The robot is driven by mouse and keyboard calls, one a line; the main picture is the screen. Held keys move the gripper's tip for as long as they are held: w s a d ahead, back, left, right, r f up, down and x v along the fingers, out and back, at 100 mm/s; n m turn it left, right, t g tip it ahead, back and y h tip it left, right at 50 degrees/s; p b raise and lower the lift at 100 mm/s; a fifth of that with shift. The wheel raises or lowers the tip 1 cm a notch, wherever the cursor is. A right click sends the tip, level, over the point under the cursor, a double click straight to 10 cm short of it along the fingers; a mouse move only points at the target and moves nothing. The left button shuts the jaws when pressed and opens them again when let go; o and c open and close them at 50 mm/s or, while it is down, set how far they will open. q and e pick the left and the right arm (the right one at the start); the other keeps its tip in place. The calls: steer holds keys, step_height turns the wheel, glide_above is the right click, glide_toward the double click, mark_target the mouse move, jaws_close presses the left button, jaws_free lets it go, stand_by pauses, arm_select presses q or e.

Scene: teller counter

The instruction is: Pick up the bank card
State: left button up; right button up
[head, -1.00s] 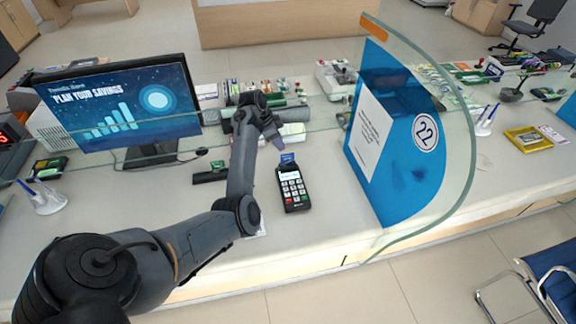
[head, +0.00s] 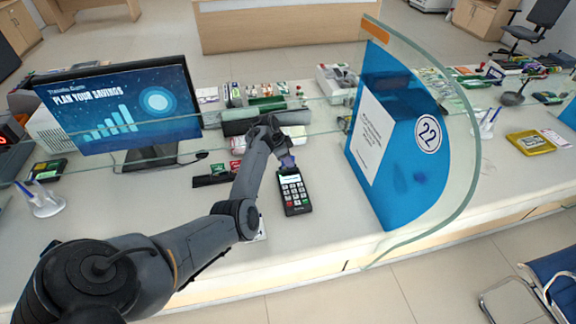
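The bank card (head: 288,162) is a small blue-purple piece sticking up at the top end of the black card terminal (head: 293,191). The terminal lies on the counter with its keypad showing. My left arm reaches in from the lower left, and my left gripper (head: 284,149) is right at the card, just above the terminal. The gripper overlaps the card in the picture, and its fingers are too small and dark to tell whether they are open or touch it. My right gripper is not in view.
A curved glass screen with a blue panel (head: 410,190) marked 22 stands right of the terminal. A monitor (head: 120,105) is at the left. Several small items line the back of the counter. A pen holder (head: 46,205) stands at the front left. The counter between terminal and panel is clear.

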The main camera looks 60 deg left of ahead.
arm_select(q)
jaws_close()
steer(key=shift+r, duration=0.15)
stand_by(0.4)
steer(key=shift+r, duration=0.6)
steer(key=r, duration=0.1)
steer(key=d+r+p, duration=0.1)
steer(key=r, duration=0.1)
steer(key=shift+w+r, duration=0.1)
steer(key=shift+w, duration=0.1)
steer(key=w+d+r+p, duration=0.1)
steer(key=w+d+r, duration=0.2)
steer(key=d+r, duration=0.3)
steer(key=d, duration=0.4)
steer(key=shift+r, duration=0.2)
steer(key=shift+w+r, duration=0.1)
